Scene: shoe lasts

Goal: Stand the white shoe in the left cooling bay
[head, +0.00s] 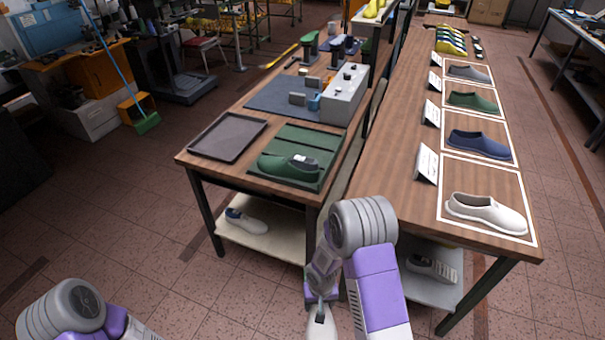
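A white shoe (487,212) stands sole down in the nearest white-outlined square (478,170) on the right table. Another white shoe with a dark blue inside (247,221) sits on the lower shelf of the left table. A pale laced shoe (432,268) lies on the right table's lower shelf. My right gripper (320,297) points down in front of the tables. A whitish shape is at its tip; I cannot tell whether it is held. My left arm shows at the bottom left, its gripper out of view.
A green shoe (290,166) lies on a green panelled mat (298,139) on the left table, beside an empty dark tray (228,136). Blue (480,144), green (473,102) and grey (468,73) shoes stand in squares behind the white one, with cards alongside. A gap separates the tables.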

